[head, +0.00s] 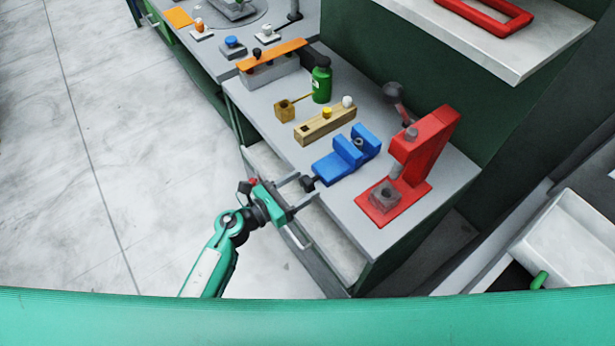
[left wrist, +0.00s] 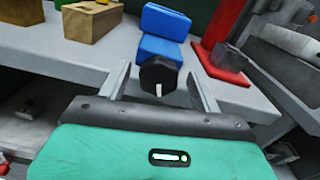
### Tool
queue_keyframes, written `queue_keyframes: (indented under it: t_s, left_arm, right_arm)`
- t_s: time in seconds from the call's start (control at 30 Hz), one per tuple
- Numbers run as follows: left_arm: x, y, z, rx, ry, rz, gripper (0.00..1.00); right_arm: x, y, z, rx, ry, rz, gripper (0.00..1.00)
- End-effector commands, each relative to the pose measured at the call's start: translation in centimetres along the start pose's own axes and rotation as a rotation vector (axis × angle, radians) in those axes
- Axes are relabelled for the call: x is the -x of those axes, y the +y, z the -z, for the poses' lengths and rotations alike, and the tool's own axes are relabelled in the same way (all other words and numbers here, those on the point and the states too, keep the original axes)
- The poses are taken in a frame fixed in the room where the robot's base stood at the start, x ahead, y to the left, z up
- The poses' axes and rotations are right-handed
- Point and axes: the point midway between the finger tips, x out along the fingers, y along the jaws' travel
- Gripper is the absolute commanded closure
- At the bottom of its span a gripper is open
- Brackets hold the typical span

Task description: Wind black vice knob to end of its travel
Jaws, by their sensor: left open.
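The blue vice (head: 346,157) sits on the grey bench near its front edge. Its black knob (head: 308,183) sticks out at the front, toward my left gripper. My left gripper (head: 308,187) is open, with a finger on either side of the knob in the head view. In the left wrist view the knob (left wrist: 159,75) shows between the two fingers (left wrist: 157,88), with a white mark on its face, and the blue vice (left wrist: 162,38) is behind it. I cannot tell whether a finger touches the knob. My right gripper is not in view.
A red press (head: 420,150) stands right of the vice. An open drawer (head: 340,245) lies below the bench front.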

Motion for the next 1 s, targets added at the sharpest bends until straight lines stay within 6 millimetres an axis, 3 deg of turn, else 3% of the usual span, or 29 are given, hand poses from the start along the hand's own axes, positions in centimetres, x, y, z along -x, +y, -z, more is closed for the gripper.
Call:
queue_keyframes:
  t_s: [0.2,0.53,0.77,1.0]
  left_arm:
    - [-2.2,0.0,-0.1,0.001,-0.001,-0.001,0.35]
    - [-2.5,0.1,0.1,0.000,0.000,-0.001,0.35]
    - [-2.5,0.1,0.1,0.001,0.000,-0.001,0.79]
    - [-2.5,0.1,0.0,0.076,0.001,-0.001,0.79]
  right_arm:
    - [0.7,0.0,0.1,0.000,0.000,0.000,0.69]
    - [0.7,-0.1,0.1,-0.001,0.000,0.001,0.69]
    - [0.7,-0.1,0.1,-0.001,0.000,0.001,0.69]
    - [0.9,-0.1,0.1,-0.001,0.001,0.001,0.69]
